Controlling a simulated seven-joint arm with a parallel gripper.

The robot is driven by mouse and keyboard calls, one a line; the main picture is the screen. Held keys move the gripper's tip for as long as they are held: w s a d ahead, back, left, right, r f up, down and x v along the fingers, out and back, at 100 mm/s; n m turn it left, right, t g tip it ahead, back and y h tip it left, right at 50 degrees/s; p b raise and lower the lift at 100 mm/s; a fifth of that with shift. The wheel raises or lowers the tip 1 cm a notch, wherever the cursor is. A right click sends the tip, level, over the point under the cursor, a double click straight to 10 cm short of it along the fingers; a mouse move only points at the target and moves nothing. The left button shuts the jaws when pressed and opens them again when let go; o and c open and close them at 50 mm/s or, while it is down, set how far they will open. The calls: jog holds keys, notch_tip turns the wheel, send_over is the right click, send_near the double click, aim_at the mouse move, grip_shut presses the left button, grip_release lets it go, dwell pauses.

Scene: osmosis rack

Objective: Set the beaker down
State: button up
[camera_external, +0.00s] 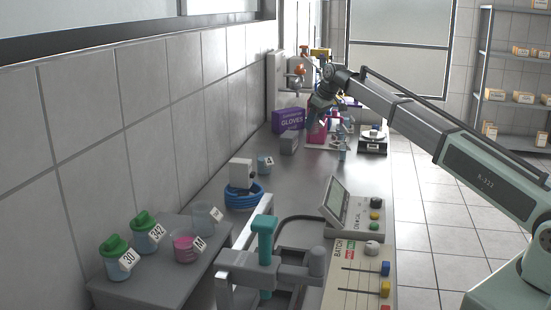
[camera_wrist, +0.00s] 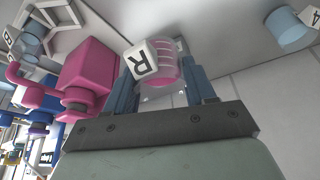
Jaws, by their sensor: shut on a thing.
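In the wrist view, my gripper (camera_wrist: 162,72) is shut on a small clear beaker (camera_wrist: 160,88) holding pink liquid. Its white cube tag reads R. The blue fingers stand on either side of it. In the external view, my gripper (camera_external: 317,112) is at the far part of the bench, close to a pink apparatus (camera_external: 317,133). The held beaker is too small and hidden there to make out. I cannot tell whether its base touches a surface. The pink apparatus (camera_wrist: 88,78) is left of the beaker in the wrist view.
A purple glove box (camera_external: 288,120) and grey block (camera_external: 289,143) stand near my gripper. A scale (camera_external: 372,138) is to the right. A tagged beaker (camera_external: 264,163) also shows in the wrist view (camera_wrist: 284,30). Several jars and beakers stand on the grey side stand (camera_external: 120,290). Mid-bench is partly clear.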

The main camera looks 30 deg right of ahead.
jog(key=s+m+h, duration=0.1)
jog(key=s+m, duration=0.3)
jog(key=s, duration=1.9)
jog(key=shift+s+a+r+m+h, duration=0.25)
jog(key=shift+r+m+h, duration=0.05)
jog(key=shift+h, duration=0.1)
jog(key=shift+f, duration=4.9)
jog(key=shift+f, duration=0.15)
jog(key=o, duration=1)
jog(key=v, duration=1.2)
jog(key=shift+s, duration=0.15)
